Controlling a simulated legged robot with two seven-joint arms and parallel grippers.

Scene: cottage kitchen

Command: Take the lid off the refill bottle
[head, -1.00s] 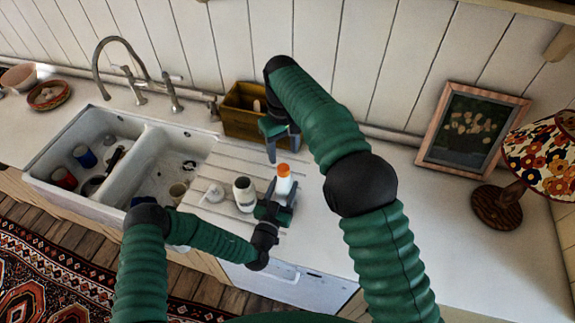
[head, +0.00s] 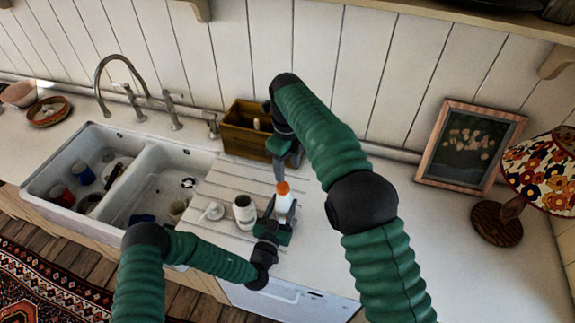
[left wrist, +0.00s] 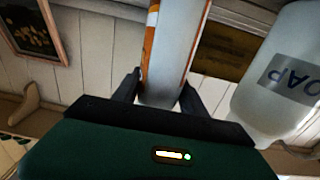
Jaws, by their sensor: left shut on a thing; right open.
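The refill bottle (head: 283,205) is white with an orange lid (head: 283,187) and stands upright on the counter by the drainboard. My left gripper (head: 280,218) is shut around its body. In the left wrist view the bottle (left wrist: 172,55), white with orange markings, sits between the left fingers (left wrist: 162,92); its lid is out of that view. My right gripper (head: 287,168) is open just above the lid, fingers pointing down. Whether a finger touches the lid, I cannot tell.
A soap bottle (head: 245,212) stands close left of the refill bottle, and a small white piece (head: 212,211) lies beside it. A wooden box (head: 243,130) is behind. The double sink (head: 150,172) is left. The counter at right is clear up to the lamp (head: 497,222).

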